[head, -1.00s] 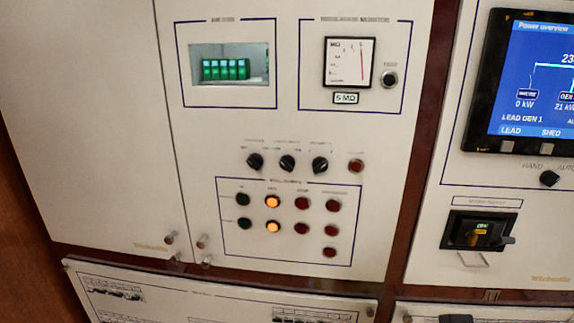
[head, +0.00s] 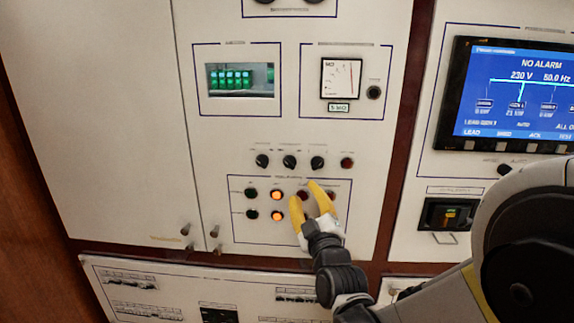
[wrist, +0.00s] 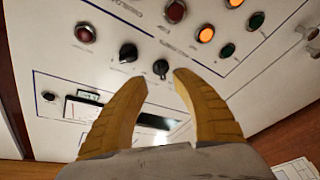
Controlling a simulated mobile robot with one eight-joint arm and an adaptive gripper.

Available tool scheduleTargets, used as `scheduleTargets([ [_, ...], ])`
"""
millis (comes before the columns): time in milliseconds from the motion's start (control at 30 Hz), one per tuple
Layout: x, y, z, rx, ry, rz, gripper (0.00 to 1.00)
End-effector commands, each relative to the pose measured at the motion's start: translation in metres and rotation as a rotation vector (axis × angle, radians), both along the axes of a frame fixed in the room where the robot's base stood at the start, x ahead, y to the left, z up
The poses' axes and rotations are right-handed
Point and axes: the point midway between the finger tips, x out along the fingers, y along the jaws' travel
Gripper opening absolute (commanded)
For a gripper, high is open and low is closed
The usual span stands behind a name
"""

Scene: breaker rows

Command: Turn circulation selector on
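Three black rotary selector knobs sit in a row on the white panel: left (head: 262,161), middle (head: 289,161) and right (head: 317,163). Their labels are too blurred to read, so I cannot tell which is the circulation selector. My gripper (head: 305,191) is in front of the lamp box, just below the knob row, its yellow fingers apart and empty. In the wrist view, turned over, my gripper (wrist: 161,76) is open. The middle knob (wrist: 160,68) shows between the fingertips and the right knob (wrist: 128,53) beside them. The left knob appears hidden by a finger.
A red lamp (head: 347,163) sits right of the knobs. Lit orange lamps (head: 277,196), green lamps (head: 251,193) and red lamps lie below, some hidden by my fingers. Above are a meter (head: 341,79) and a green display window (head: 240,79). A screen (head: 515,92) is at right.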

Motion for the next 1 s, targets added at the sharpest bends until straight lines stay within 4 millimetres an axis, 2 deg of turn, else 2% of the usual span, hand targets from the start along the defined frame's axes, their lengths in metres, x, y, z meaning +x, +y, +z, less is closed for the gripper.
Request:
scheduleTargets([
  [100,0.003,0.009,0.003,-0.026,-0.083,-0.010,0.32],
  [267,0.008,0.013,0.005,-0.038,-0.120,-0.018,0.32],
  [367,0.020,0.016,0.008,-0.039,-0.121,-0.019,0.32],
  [700,0.081,0.032,0.026,-0.037,-0.118,-0.018,0.32],
  [833,0.096,0.036,0.030,-0.039,-0.117,-0.018,0.32],
  [1000,0.103,0.037,0.033,-0.039,-0.117,-0.018,0.32],
])
